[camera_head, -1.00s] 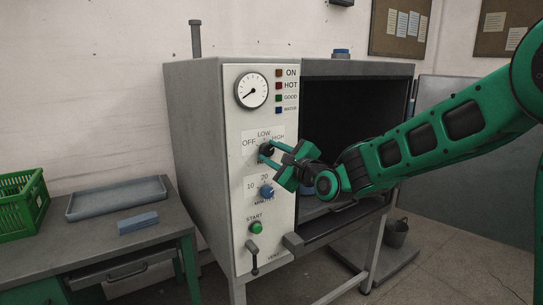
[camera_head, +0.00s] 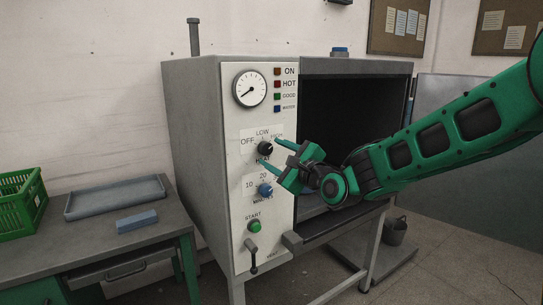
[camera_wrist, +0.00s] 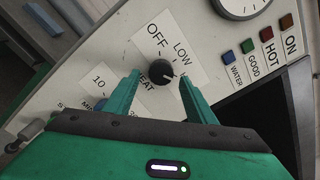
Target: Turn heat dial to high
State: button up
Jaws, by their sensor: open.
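The black heat dial (camera_head: 265,148) is on the white front panel, under the LOW label and between OFF and HIGH. My gripper (camera_head: 270,151) is open just in front of it, fingers apart and holding nothing. In the wrist view the dial (camera_wrist: 162,73) shows between the tips of my gripper (camera_wrist: 160,75), with a gap on both sides. The dial's white mark points right, past LOW, toward the right finger. The HIGH label is hidden there by that finger; in the head view it is partly covered by the upper finger.
The blue minutes dial (camera_head: 265,190) is just below, close to the lower finger. Lower are the green start button (camera_head: 254,227) and a vent lever (camera_head: 253,257). The open dark chamber (camera_head: 350,110) is to the right. A bench (camera_head: 90,245) stands left.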

jog(key=v, duration=0.8)
jog(key=shift+d, duration=0.3)
jog(key=shift+s+f, duration=0.1)
jog(key=s+d+f+n+g+h, duration=0.25)
jog(key=s+d+f, duration=0.2)
jog(key=d, duration=0.45)
jog(key=s+d+f+n+g+h, duration=0.25)
jog(key=d+f+n+h, duration=0.2)
jog(key=d, duration=0.35)
jog(key=s+d+f+n+g+h, duration=0.2)
jog(key=s+d+f, duration=0.25)
jog(key=d, duration=0.45)
jog(key=s+d+f+n+g, duration=0.1)
jog(key=s+d+g, duration=0.1)
jog(key=s, duration=0.6)
jog(key=s+d+f+n+g, duration=0.1)
jog(key=s+d+n+g, duration=0.1)
jog(key=s+d, duration=0.3)
jog(key=s+d+f+n+g+h, duration=0.1)
jog(key=s+d+f+g, duration=0.1)
jog(key=s, duration=1.1)
jog(key=shift+s+d+n+g, duration=0.2)
jog(key=shift+d+n+g, duration=0.1)
jog(key=shift+d+g, duration=0.6)
jog(key=shift+a, duration=0.1)
